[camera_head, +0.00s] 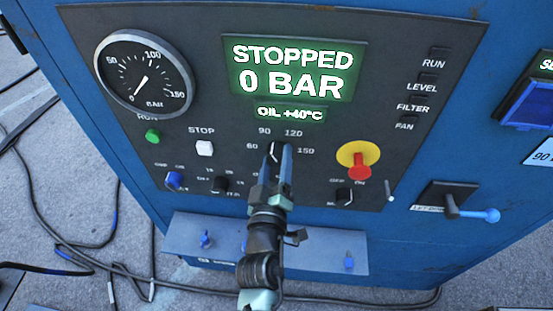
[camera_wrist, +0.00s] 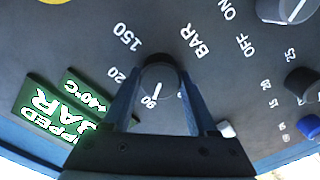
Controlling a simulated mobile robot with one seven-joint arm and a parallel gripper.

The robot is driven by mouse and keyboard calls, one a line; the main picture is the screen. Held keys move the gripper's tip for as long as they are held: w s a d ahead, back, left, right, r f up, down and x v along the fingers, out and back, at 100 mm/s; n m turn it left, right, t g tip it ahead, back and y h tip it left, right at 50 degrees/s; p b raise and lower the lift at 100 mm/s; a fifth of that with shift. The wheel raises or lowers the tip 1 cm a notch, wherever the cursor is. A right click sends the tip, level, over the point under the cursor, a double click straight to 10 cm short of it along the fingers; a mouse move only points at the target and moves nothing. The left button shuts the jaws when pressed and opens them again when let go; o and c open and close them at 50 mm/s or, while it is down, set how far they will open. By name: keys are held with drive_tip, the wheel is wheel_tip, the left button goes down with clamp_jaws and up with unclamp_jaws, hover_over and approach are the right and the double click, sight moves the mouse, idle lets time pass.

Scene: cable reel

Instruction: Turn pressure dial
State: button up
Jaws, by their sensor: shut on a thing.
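The pressure dial (camera_wrist: 158,76) is a dark round knob with a white pointer line. In the wrist view its pointer lies toward the 90 mark. In the head view it sits under the green display among the marks 60, 90, 120 and 150, and is mostly hidden by my fingers. My gripper (camera_head: 277,150) is shut on the dial, one blue-grey finger on each side. The display (camera_head: 292,72) reads STOPPED, 0 BAR, OIL +40°C. The round gauge (camera_head: 165,75) has its needle near the low end.
Close by on the panel are a white STOP button (camera_head: 204,148), a green RUN button (camera_head: 152,136), a red emergency knob (camera_head: 361,163) on yellow and a black OFF/ON knob (camera_head: 344,196). A blue-handled lever (camera_head: 480,214) is at right. Cables lie on the floor.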

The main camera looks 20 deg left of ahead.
drive_tip(key=o, duration=1.4)
drive_tip(key=shift+b+v, duration=1.6)
drive_tip(key=shift+v, duration=4.95)
